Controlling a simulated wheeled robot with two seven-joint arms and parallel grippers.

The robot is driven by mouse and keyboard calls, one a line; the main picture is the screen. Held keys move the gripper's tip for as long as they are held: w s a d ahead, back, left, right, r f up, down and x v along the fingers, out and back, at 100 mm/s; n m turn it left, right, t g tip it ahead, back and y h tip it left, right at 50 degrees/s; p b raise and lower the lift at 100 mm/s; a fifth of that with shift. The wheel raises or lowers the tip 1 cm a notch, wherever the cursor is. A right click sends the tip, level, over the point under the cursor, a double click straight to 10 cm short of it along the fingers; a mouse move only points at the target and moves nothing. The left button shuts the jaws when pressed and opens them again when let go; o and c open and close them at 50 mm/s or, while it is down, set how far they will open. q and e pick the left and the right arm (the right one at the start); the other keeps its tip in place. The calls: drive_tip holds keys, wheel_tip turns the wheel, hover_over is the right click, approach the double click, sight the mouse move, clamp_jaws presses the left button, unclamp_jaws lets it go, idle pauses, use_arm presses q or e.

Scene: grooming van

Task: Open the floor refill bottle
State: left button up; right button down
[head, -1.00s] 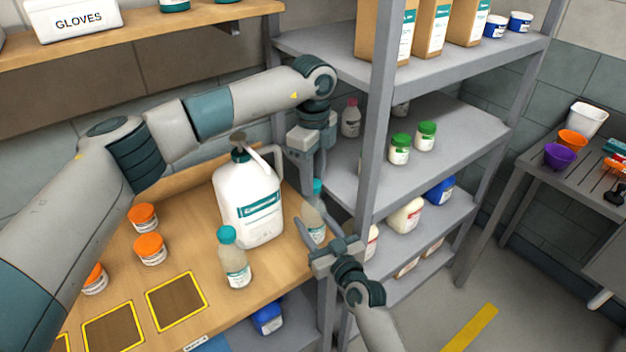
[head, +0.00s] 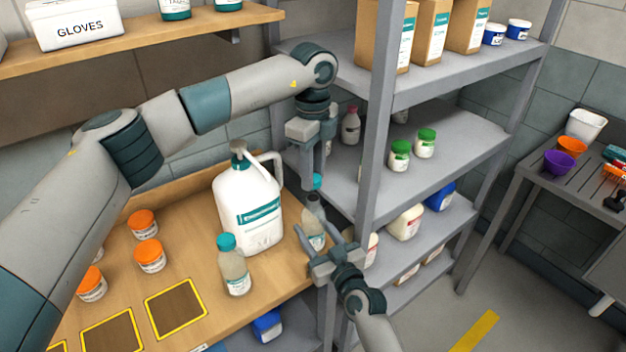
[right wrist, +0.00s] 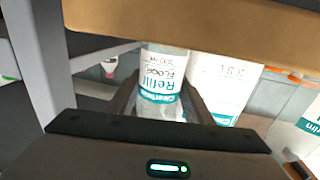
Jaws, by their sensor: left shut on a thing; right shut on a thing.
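The floor refill bottle (head: 314,238) is a clear bottle with a white and teal label, beside the bench's right edge. My right gripper (head: 333,254) is shut on its body. In the right wrist view, its label (right wrist: 163,75) reads "Refill FLOOR", between the fingers. My left gripper (head: 317,172) points down above the bottle, shut on a teal cap (head: 316,182). The bottle's grey neck shows below the cap, and the cap looks apart from it. The fingertips of my left gripper are partly hidden.
A white jug (head: 249,205) stands close left of the bottle. Another teal-capped bottle (head: 235,264) and several orange-lidded jars (head: 149,256) stand on the wooden bench (head: 205,235). A grey shelf rack (head: 366,150) stands close on the right.

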use_arm(q)
drive_tip(key=shift+r, duration=0.45)
use_arm(e)
drive_tip(key=c, duration=0.8)
unclamp_jaws()
use_arm(q)
wheel_tip(320, 180, down, 2)
drive_tip(key=shift+f+b, duration=0.2)
drive_tip(key=shift+b, duration=0.95)
use_arm(e)
drive_tip(key=v, duration=1.2)
